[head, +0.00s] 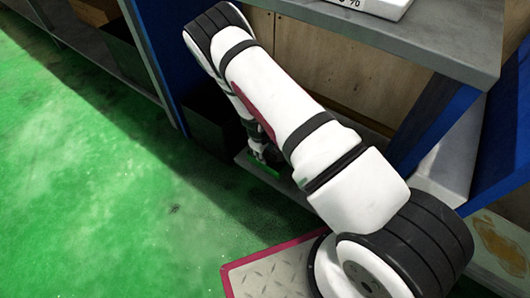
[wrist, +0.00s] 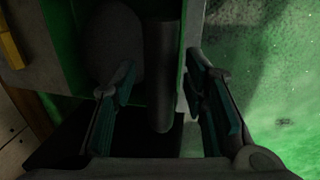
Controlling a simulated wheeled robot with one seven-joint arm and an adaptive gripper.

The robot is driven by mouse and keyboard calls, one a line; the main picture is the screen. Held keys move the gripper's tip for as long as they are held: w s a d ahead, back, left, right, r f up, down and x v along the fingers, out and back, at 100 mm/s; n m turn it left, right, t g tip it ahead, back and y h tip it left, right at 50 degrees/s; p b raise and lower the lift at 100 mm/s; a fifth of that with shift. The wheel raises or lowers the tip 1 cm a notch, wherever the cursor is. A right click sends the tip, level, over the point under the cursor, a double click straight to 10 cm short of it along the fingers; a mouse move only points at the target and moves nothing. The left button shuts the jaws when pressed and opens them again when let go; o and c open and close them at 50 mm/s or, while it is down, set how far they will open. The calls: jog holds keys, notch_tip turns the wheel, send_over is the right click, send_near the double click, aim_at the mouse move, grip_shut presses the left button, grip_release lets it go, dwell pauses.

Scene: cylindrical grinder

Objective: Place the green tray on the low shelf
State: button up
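The green tray (head: 264,168) shows in the head view as a small green strip at the low shelf (head: 290,186), below the bench; my arm hides most of it. In the wrist view the tray (wrist: 72,62) is dark and in shadow, with a dark round thing (wrist: 112,45) and a dark upright cylinder (wrist: 162,75) inside its outline. My gripper (wrist: 160,95) has its two teal-padded fingers apart, one on each side of the cylinder's lower part. I see no clear contact with the cylinder or tray. In the head view my gripper (head: 262,152) is just above the tray.
The grey bench top (head: 440,40) overhangs the low shelf, with a blue leg (head: 432,125) at right. A blue post (head: 150,50) and a dark bin (head: 212,115) stand left of my arm. The green floor (head: 90,180) at left is clear.

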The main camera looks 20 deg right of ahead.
jog(key=p+v, duration=0.4)
jog(key=v, duration=0.7)
jog(key=shift+r, duration=0.4)
